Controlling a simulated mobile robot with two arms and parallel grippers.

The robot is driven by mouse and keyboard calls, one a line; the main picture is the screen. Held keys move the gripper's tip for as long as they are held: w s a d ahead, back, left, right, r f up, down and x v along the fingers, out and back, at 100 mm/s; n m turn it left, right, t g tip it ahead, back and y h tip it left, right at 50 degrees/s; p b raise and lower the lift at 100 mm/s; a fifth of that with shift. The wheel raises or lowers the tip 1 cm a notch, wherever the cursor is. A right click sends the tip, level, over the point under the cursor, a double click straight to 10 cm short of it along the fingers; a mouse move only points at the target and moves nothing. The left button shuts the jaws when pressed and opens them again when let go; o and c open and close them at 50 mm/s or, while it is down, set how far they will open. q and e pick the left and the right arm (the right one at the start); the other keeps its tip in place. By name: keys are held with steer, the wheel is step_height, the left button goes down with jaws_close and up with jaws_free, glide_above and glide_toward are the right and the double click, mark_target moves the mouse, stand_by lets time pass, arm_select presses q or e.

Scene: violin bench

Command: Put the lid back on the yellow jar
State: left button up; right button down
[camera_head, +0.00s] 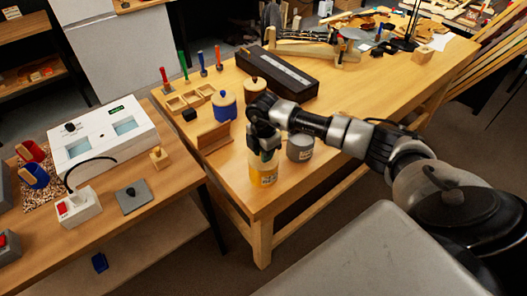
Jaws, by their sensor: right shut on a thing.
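The yellow jar (264,179) is upright at the near corner of the wooden bench, its lower part yellow and its upper part pale. My right gripper (264,153) comes down over its upper part and is shut on it, as far as the overlap shows. The fingers hide the jar's mouth. A round wooden lid with a knob (254,85) shows farther back, behind my right wrist; I cannot tell what it rests on. My left gripper is not in view.
A wooden block (214,138) and a long black case (277,73) are also on the bench. A side table (118,222) stands left.

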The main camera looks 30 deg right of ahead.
steer(key=shift+c, duration=2)
jaws_free()
steer(key=shift+r+p, duration=2.8)
steer(key=shift+r, duration=0.7)
steer(key=shift+c, duration=0.2)
jaws_close()
steer(key=shift+f, duration=0.15)
